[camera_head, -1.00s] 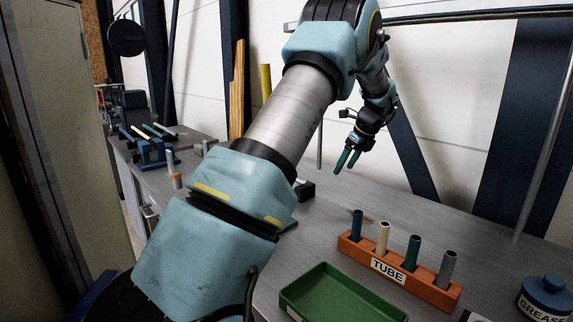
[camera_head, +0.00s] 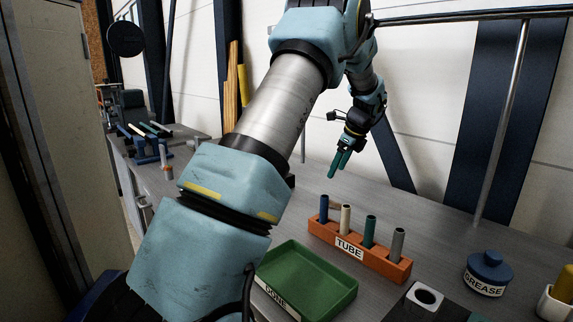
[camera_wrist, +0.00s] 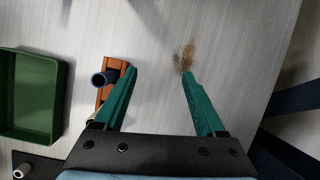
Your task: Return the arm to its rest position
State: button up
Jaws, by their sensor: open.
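My gripper (camera_head: 339,164) hangs over the bench behind the tube rack, its green fingers pointing down and holding nothing. In the wrist view my gripper (camera_wrist: 160,82) shows its two fingers apart, with bare bench and a brown stain between them. My arm crosses the middle of the head view, bent at the elbow, and hides part of the bench.
An orange rack (camera_head: 375,260) labelled TUBE holds several upright tubes. A green tray (camera_head: 322,302) labelled DONE sits in front of it. A blue-lidded GREASE pot (camera_head: 487,275) stands at right. A blue vise (camera_head: 147,150) is at the far left. A wall stands behind the bench.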

jog(key=s+a+f+n+g+h, duration=0.1)
jog(key=s+a+f+n, duration=0.1)
jog(key=s+a+n, duration=0.9)
jog(key=s+a+f+n+h, duration=0.1)
jog(key=s+a+n+h, duration=0.1)
jog(key=s+a+n, duration=0.9)
jog(key=s+n, duration=0.2)
jog(key=s, duration=0.5)
jog(key=shift+s+a+f+g, duration=0.2)
jog(key=shift+a+f+g, duration=0.1)
jog(key=shift+f+g, duration=0.1)
